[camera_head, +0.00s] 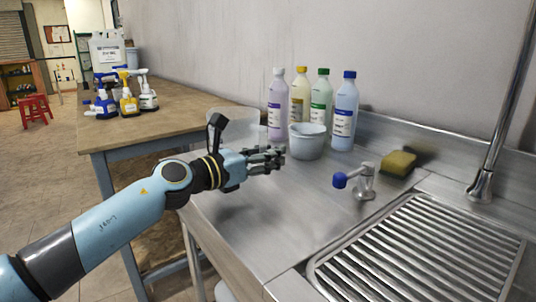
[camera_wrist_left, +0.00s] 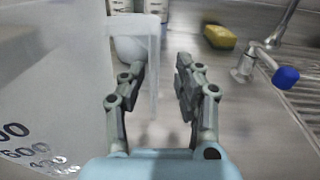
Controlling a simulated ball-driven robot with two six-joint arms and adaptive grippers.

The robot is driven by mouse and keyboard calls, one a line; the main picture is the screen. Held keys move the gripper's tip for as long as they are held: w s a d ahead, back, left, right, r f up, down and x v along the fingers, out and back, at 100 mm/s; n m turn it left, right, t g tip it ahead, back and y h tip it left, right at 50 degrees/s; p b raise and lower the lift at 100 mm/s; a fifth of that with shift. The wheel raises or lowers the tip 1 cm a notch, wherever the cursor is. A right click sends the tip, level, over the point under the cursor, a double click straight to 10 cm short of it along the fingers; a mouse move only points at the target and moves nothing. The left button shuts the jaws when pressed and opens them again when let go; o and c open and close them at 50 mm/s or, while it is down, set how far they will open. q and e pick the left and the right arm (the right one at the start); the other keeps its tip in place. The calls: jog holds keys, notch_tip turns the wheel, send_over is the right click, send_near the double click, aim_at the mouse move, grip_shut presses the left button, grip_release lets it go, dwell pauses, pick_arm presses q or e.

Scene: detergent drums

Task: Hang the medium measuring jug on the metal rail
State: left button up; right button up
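A clear measuring jug (camera_head: 232,119) stands behind my left gripper (camera_head: 270,158) in the head view, partly hidden by my wrist. In the left wrist view the jug (camera_wrist_left: 45,90) fills the left side, with printed volume numbers low on its wall. Its translucent handle (camera_wrist_left: 153,75) reaches between the two fingers of my left gripper (camera_wrist_left: 162,80). The fingers are apart and I see no clear grip on the handle. I cannot tell the jug's size class. I cannot make out a metal rail. My right gripper is not in view.
A grey-white pot (camera_head: 307,143) stands right of my left gripper, before several bottles (camera_head: 343,118). A blue-ended tap (camera_head: 365,183), a sponge (camera_head: 399,164) and a ribbed drainer (camera_head: 425,255) lie right. Spray bottles (camera_head: 128,100) stand on the wooden table (camera_head: 190,98).

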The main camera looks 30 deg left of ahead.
pick_arm(q)
jog(key=v, duration=0.7)
jog(key=shift+s, duration=0.25)
